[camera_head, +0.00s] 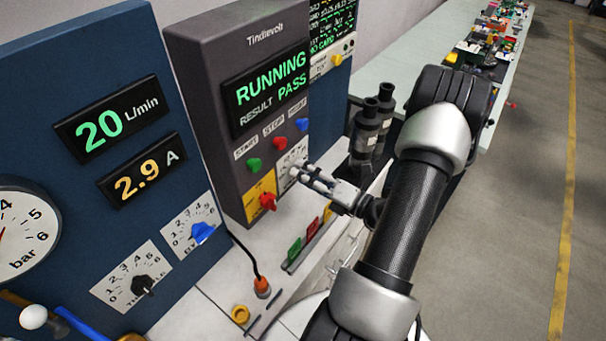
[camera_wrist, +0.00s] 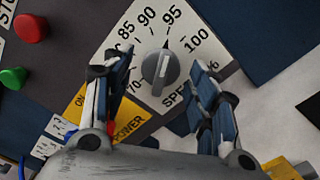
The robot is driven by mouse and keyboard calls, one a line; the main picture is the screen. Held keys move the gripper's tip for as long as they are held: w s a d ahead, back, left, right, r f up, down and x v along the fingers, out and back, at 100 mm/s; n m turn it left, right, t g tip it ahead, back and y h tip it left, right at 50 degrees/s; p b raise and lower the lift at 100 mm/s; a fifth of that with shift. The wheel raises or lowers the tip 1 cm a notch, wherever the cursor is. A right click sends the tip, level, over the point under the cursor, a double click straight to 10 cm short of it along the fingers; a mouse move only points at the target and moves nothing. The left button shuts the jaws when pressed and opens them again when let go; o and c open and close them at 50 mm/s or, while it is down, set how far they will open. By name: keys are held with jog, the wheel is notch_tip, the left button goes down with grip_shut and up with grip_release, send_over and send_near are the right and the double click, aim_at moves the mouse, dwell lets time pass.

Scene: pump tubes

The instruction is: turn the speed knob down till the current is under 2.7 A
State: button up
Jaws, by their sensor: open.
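The speed knob (camera_wrist: 160,70) is a grey round knob on a white dial plate (camera_wrist: 133,35) marked from below 85 to 100 %. My gripper (camera_wrist: 159,66) is open, with one finger on each side of the knob and gaps showing between fingers and knob. In the head view my gripper (camera_head: 305,176) is at the dial on the grey Tindievolt panel, hiding most of the knob. The current display (camera_head: 136,185) reads 2.9 A.
Below the dial is a red power switch (camera_head: 268,201) on a yellow plate. Green (camera_head: 254,164), red (camera_head: 280,143) and blue (camera_head: 302,125) buttons sit above. The panel screen (camera_head: 268,90) says RUNNING, RESULT PASS. The flow display (camera_head: 101,128) reads 20 L/min. Dark cylinders (camera_head: 366,132) stand beside my arm.

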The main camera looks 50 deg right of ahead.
jog(key=shift+w, duration=0.65)
jog(key=shift+c, duration=0.5)
jog(key=c, duration=1)
